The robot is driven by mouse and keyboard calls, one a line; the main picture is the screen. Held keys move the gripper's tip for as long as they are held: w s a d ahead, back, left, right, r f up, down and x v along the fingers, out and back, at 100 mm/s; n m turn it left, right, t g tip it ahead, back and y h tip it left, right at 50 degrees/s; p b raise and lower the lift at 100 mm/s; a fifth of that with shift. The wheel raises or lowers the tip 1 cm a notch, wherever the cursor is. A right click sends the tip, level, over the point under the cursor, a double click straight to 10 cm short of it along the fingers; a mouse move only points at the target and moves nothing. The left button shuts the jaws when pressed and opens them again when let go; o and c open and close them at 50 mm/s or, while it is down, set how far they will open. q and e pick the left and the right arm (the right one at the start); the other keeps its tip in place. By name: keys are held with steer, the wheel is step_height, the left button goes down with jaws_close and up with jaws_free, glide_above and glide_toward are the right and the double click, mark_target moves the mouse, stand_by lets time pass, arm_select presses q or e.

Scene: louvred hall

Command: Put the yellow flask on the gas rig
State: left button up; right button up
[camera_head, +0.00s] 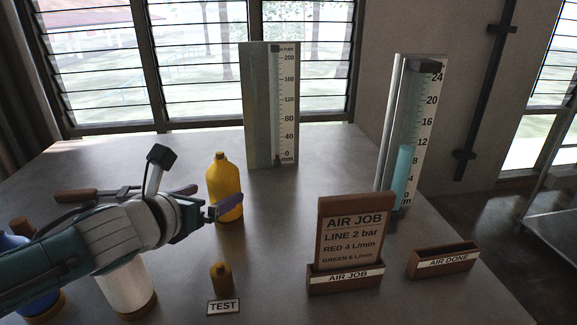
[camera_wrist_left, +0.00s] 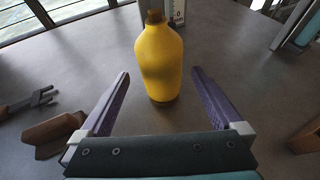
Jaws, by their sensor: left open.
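The yellow flask (camera_head: 224,178) stands upright on the grey table, with a brown cap. It also shows in the left wrist view (camera_wrist_left: 160,62). My left gripper (camera_head: 222,206) is open, low over the table at the flask's near side. In the wrist view its purple fingers (camera_wrist_left: 160,74) lie left and right of the flask, with a gap on each side. I cannot tell how far the tips reach around it. No part is labelled as the gas rig. Two scaled gauge boards, one at the back (camera_head: 271,105) and one at the right (camera_head: 411,135), stand on the table. My right gripper is not in view.
An AIR JOB card (camera_head: 354,232) stands in a wooden holder at front right, beside an AIR DONE tray (camera_head: 443,260). A small brown bottle (camera_head: 221,278) stands behind a TEST label (camera_head: 223,307). A white cylinder (camera_head: 130,287) is partly under my left arm.

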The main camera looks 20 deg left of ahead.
mark_target(216, 193)
arm_select(q)
steer(key=shift+v, duration=1.8)
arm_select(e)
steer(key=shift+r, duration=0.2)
arm_select(q)
steer(key=shift+d, duration=0.1)
